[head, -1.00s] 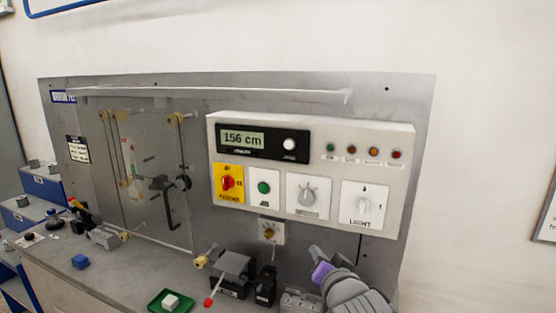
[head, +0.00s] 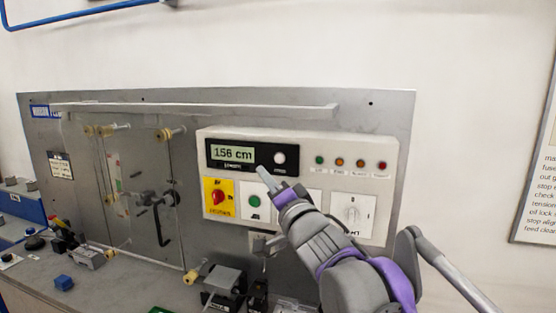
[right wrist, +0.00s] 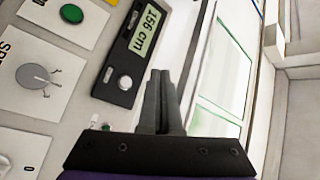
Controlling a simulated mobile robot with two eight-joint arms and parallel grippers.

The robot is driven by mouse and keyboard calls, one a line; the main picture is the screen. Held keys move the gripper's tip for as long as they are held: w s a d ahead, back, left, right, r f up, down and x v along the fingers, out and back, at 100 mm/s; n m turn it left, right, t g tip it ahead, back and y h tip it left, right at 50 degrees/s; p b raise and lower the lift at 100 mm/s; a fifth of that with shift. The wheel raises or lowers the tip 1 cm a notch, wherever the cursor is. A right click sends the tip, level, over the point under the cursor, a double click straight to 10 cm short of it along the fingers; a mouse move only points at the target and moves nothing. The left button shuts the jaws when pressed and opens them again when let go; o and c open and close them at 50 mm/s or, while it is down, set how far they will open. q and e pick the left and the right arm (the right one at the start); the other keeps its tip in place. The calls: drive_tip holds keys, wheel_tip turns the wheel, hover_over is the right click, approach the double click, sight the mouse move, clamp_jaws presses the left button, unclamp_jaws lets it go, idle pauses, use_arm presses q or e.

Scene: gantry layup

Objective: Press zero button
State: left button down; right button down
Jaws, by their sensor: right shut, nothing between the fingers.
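The zero button is the white round button (head: 279,158) on the black counter panel (head: 243,167), right of a display (head: 233,154) reading 156 cm. In the right wrist view the button (right wrist: 125,82) sits below the display (right wrist: 145,36). My right gripper (head: 263,172) is shut and empty, its fingertips just below and left of the button in the head view. In the right wrist view the shut fingers (right wrist: 160,78) appear beside the button, and a gap to the panel seems to remain; contact is not visible. My left gripper is not in view.
A clear guard with rollers (head: 130,190) stands left. Small items crowd the bench below.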

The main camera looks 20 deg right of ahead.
sight(279, 163)
drive_tip(key=shift+w+d, duration=0.1)
drive_tip(key=shift+w+d+b, duration=0.1)
drive_tip(key=shift+w+d, duration=0.7)
drive_tip(key=shift+w, duration=0.4)
drive_tip(key=shift+w+d+b, duration=0.1)
drive_tip(key=shift+w+d, duration=0.65)
drive_tip(key=shift+w, duration=0.4)
drive_tip(key=shift+w+d+b, duration=0.1)
drive_tip(key=shift+w+d, duration=0.7)
drive_tip(key=shift+w, duration=0.4)
drive_tip(key=shift+w+d, duration=0.25)
drive_tip(key=shift+w, duration=0.1)
drive_tip(key=shift+w+d, duration=0.25)
drive_tip(key=shift+w, duration=0.1)
drive_tip(key=shift+s+a, duration=0.1)
idle(0.3)
drive_tip(key=shift+s+a, duration=0.4)
drive_tip(key=shift+s, duration=0.25)
